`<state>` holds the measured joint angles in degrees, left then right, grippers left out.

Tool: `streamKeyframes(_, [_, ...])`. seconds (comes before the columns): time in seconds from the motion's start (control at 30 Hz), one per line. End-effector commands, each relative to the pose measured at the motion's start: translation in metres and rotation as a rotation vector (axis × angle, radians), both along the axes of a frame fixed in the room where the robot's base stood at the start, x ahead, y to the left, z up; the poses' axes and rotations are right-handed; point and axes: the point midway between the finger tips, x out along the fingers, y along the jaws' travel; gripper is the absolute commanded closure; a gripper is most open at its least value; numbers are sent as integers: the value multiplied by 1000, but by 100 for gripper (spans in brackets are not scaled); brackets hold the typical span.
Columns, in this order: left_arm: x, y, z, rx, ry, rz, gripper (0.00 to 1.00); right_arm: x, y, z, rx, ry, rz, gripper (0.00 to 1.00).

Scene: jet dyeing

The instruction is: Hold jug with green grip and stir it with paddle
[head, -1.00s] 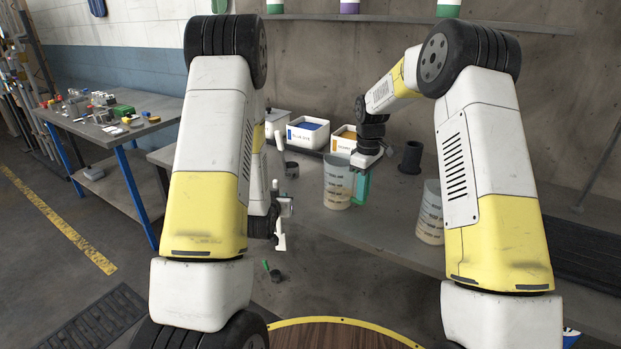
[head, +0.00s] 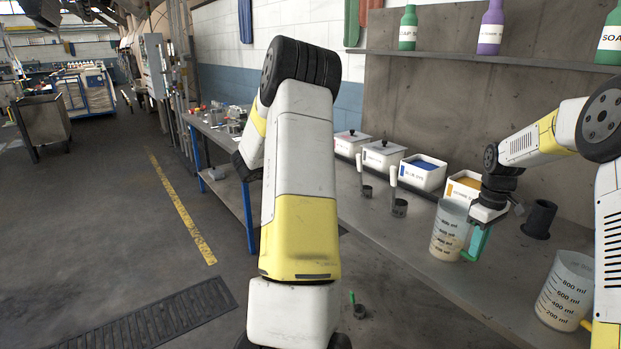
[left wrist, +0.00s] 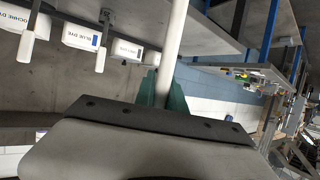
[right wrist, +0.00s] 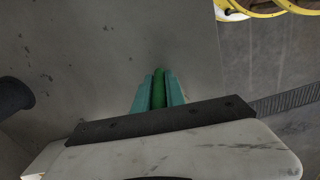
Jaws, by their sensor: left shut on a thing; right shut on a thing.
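The jug (head: 446,228), clear with dark measuring marks and pale liquid, appears to stand upright on the workbench. My right gripper (head: 476,246) is at the jug's right side, its teal fingers shut on the green grip (right wrist: 158,88), which shows between the fingers (right wrist: 158,95) in the right wrist view. The jug body is out of that view. My left gripper (left wrist: 163,90) is shut on a white rod (left wrist: 172,42), which seems to be the paddle's handle. The paddle's far end is out of view. In the head view my left arm hides my left gripper and the paddle.
A second jug (head: 565,288) with a yellow grip stands at the bench's right. White dye boxes (head: 424,172), scoops with white handles (head: 393,176) and a dark cylinder (head: 539,218) stand on the workbench (head: 500,285). A side table (head: 245,195) stands behind my left arm. Open floor lies left.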

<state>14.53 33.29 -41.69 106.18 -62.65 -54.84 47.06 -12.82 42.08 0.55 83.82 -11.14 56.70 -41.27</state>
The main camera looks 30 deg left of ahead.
Motion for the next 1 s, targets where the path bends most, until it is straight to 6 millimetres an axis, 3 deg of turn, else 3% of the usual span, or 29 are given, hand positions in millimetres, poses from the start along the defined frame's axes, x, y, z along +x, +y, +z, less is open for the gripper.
streamKeyframes(0.07, [-1,7,10,3,-2,-20,100,0,0,1,1,-2,0,100])
streamKeyframes(0.17, [8,-3,21,1,-3,-65,100,0,0,1,1,-2,0,100])
streamKeyframes(0.47, [39,-58,43,1,-3,-193,100,0,0,1,1,-2,0,100])
streamKeyframes(0.67, [67,-125,64,0,-5,-324,100,0,0,1,1,-2,0,100])
streamKeyframes(1.0, [99,-283,116,2,-6,-605,100,0,0,1,1,-2,0,100])
